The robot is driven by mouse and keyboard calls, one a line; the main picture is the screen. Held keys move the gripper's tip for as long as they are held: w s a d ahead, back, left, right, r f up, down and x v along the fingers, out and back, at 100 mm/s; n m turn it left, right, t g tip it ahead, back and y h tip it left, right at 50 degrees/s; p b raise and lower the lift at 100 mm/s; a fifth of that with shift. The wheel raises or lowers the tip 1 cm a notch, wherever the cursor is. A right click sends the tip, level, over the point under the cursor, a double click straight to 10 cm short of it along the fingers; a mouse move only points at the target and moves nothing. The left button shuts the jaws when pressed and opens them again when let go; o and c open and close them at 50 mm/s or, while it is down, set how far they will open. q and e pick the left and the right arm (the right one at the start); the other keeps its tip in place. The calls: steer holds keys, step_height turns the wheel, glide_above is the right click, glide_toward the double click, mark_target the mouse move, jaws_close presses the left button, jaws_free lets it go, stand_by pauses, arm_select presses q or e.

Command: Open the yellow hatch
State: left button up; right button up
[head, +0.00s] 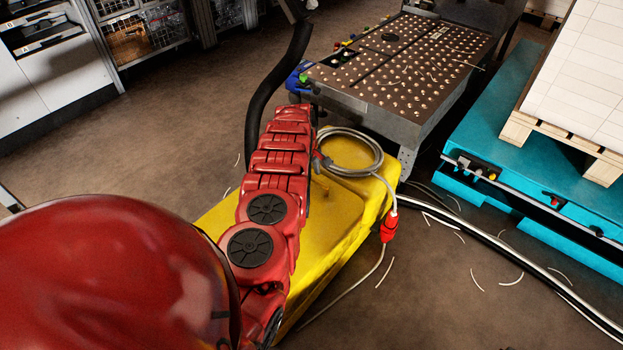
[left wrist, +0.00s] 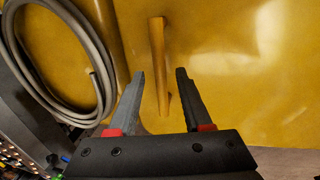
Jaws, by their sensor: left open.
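The yellow hatch (head: 335,225) is the smooth top of a low yellow box on the floor; it also fills much of the left wrist view (left wrist: 240,60). A slim yellow handle (left wrist: 157,50) stands out from it. My left gripper (left wrist: 160,73) is open, its dark fingers on either side of the handle's line. Part of the handle shows between the fingers; I cannot tell whether they touch it. In the head view my red left arm reaches over the box and hides most of the gripper. My right gripper is not in view.
A coiled grey cable (head: 350,152) lies on the far end of the box, close to the gripper. A red connector (head: 389,227) hangs at its side. A studded metal table (head: 400,60) stands behind. A turquoise platform (head: 500,130) carries a loaded wooden pallet (head: 560,140) at right.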

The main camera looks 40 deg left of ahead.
arm_select(q)
steer(key=shift+f, duration=0.1)
jaws_close()
stand_by(1.4)
